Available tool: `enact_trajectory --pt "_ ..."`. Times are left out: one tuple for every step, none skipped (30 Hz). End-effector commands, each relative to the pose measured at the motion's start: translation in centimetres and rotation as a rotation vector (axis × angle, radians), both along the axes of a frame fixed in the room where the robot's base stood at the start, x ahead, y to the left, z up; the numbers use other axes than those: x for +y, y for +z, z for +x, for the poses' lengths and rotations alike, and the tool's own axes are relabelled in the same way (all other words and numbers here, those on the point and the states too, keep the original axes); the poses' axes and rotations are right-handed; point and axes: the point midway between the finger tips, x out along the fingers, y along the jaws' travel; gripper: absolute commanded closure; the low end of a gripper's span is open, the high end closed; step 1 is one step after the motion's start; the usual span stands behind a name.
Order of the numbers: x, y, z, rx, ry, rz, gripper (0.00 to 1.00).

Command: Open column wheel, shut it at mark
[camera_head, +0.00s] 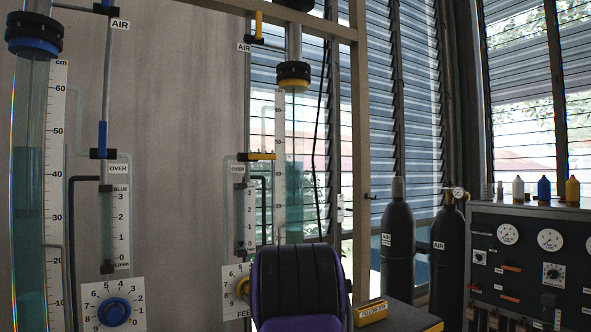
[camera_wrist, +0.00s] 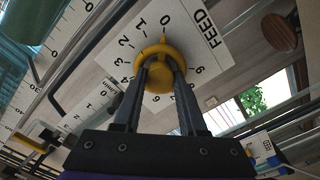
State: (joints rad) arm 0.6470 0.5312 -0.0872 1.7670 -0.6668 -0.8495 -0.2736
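The yellow column wheel (camera_head: 243,288) sits on a white numbered FEED dial (camera_head: 231,308), partly hidden behind my arm in the head view. In the wrist view, the yellow wheel (camera_wrist: 160,73) lies between my gripper's two dark fingers (camera_wrist: 163,66), which appear to touch its hub from both sides. The right column (camera_head: 293,185) has a yellow collar, a cm scale (camera_head: 280,150) and blue-green liquid up to about the middle of the picture. Its small flow tube (camera_head: 248,218) is beside it. I cannot make out a separate mark on the scale.
A left column (camera_head: 28,200) has a blue collar, similar liquid and a blue wheel (camera_head: 115,311). Black gas cylinders (camera_head: 398,240) and a gauge panel (camera_head: 525,255) stand at the right. A yellow labelled block (camera_head: 371,311) lies on a dark surface near my arm.

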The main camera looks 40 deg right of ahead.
Motion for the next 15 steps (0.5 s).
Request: enact_trajectory --pt "0.5 1.0 0.7 -0.022 0.010 -0.006 0.24" --pt "0.5 1.0 0.5 -0.021 0.010 -0.007 0.24" --pt "0.6 1.0 0.2 -0.022 0.009 -0.008 0.24" --pt "0.7 1.0 -0.1 -0.023 0.010 -0.009 0.24" --pt "0.8 1.0 -0.5 -0.023 0.009 -0.009 0.24" --pt "0.9 1.0 -1.0 -0.023 0.010 -0.011 0.24" --pt "0.9 0.9 -1.3 -0.023 0.009 -0.011 0.24" --pt "1.0 0.9 -1.7 -0.021 0.009 -0.010 0.24" --pt "1.1 0.9 -2.3 -0.021 0.009 -0.012 0.24" --pt "1.1 0.9 -2.7 -0.020 0.009 -0.012 0.24" --pt "1.2 0.9 -3.0 -0.021 0.008 -0.012 0.24" --pt "1.2 0.9 -3.6 -0.020 0.007 -0.012 0.24" --pt "1.3 0.8 -4.0 -0.020 0.006 -0.012 0.24" --pt "1.3 0.8 -4.3 -0.020 0.005 -0.012 0.24" --pt "1.4 0.8 -4.8 -0.018 0.005 -0.012 0.24"
